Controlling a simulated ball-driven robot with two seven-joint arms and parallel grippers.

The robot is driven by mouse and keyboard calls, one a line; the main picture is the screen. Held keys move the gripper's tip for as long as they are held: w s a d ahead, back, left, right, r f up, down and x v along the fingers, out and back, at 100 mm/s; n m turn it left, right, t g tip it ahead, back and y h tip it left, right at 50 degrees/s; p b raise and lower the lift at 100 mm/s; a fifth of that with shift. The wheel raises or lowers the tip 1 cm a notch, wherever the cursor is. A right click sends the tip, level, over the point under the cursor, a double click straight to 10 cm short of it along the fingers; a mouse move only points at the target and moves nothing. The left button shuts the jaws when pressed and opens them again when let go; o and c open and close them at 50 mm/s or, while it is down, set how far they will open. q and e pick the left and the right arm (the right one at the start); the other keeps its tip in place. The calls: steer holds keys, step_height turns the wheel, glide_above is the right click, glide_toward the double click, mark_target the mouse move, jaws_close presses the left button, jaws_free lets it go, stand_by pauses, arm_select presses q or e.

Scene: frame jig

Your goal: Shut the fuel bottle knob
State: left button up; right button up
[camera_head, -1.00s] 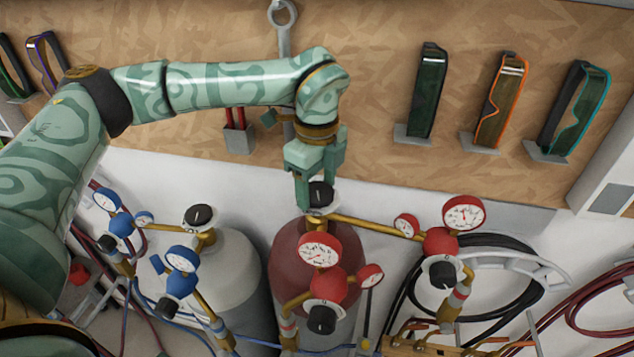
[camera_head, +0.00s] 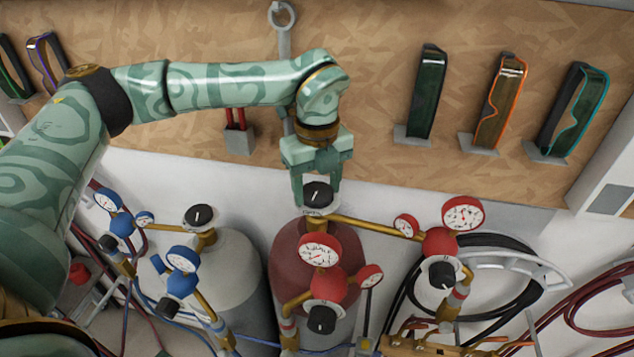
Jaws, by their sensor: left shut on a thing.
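The fuel bottle (camera_head: 285,262) is the dark red cylinder in the lower middle of the head view. Its black knob (camera_head: 318,194), with a white mark line, sits on top of the brass valve. My left gripper (camera_head: 317,190) reaches down from above with one finger on each side of the knob and is shut on it. My right gripper is not in view.
A grey bottle (camera_head: 236,265) with its own black knob (camera_head: 200,215) and blue regulators stands to the left. Red regulators with gauges (camera_head: 320,251) crowd the fuel bottle's front and right. Goggles (camera_head: 495,105) stand on wall holders above right.

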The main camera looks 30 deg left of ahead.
arm_select(q)
steer(key=m, duration=0.4)
steer(key=shift+r+m+p, duration=0.15)
steer(key=shift+m+p, duration=0.25)
steer(key=m+p, duration=0.1)
steer(key=m, duration=0.3)
steer(key=m+p, duration=0.1)
steer(key=m, duration=0.4)
steer(key=m+p, duration=0.2)
steer(key=m, duration=0.2)
steer(key=shift+m, duration=0.3)
steer(key=m+p, duration=0.1)
steer(key=m, duration=0.2)
steer(key=shift+m, duration=0.3)
steer(key=m+p, duration=0.2)
steer(key=m, duration=0.2)
steer(key=m+p, duration=0.1)
steer(key=m, duration=0.4)
steer(key=shift+w+r+p, duration=0.1)
steer(key=shift+p, duration=0.25)
steer(key=shift+m+p, duration=0.65)
steer(key=shift+m, duration=1.25)
